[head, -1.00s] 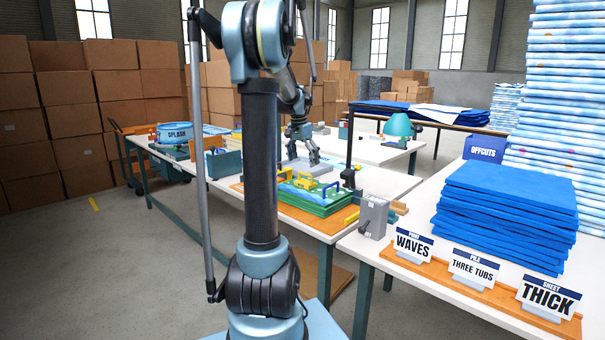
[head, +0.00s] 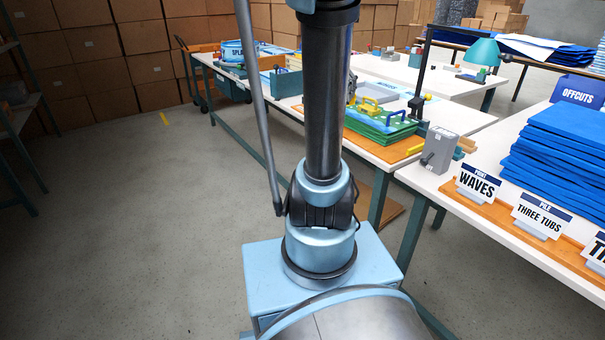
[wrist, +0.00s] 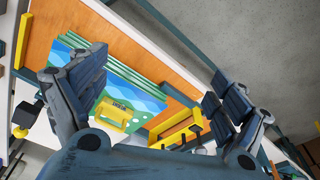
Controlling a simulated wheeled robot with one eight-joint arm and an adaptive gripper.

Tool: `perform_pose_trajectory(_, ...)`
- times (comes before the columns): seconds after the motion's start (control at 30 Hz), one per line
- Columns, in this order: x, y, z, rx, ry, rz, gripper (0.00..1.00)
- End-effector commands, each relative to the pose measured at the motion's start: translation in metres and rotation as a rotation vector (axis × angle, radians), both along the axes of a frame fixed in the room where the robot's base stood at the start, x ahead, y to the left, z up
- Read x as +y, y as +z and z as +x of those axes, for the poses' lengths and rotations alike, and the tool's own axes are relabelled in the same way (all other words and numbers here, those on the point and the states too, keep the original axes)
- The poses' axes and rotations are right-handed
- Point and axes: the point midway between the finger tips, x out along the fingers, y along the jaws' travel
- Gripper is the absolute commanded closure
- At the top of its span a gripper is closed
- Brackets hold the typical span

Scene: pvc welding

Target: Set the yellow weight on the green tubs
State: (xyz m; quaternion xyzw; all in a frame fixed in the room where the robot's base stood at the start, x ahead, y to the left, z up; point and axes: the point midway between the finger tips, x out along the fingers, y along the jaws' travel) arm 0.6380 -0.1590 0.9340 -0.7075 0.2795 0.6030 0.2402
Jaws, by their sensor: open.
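The green tubs stack (head: 375,129) lies on the orange board of the white table, its top sheet patterned blue and green. It also shows in the wrist view (wrist: 140,92). A yellow weight with a handle (wrist: 112,115) appears over the sheets in the wrist view, and a yellow handle (head: 370,105) stands on the stack in the head view. Another yellow piece (wrist: 180,127) shows between the finger pairs; whether it rests on the stack is unclear. My gripper (wrist: 158,98) is open and empty above the stack.
A grey switch box (head: 438,150) and blue sheet pile (head: 555,150) stand to the right. The floor at left is clear.

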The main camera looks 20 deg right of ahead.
Motion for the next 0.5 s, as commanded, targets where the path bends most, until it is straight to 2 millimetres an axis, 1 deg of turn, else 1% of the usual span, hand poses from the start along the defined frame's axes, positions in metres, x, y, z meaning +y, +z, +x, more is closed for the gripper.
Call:
perform_pose_trajectory(0.03, 0.016, -0.007, -0.014, -0.001, 0.046, 0.0, 0.09)
perform_pose_trajectory(0.2, 0.058, -0.03, -0.055, -0.005, 0.198, -0.004, 0.09)
perform_pose_trajectory(0.37, 0.091, -0.058, -0.094, -0.01, 0.34, -0.008, 0.09)
perform_pose_trajectory(0.5, 0.115, -0.086, -0.128, -0.017, 0.465, -0.01, 0.09)
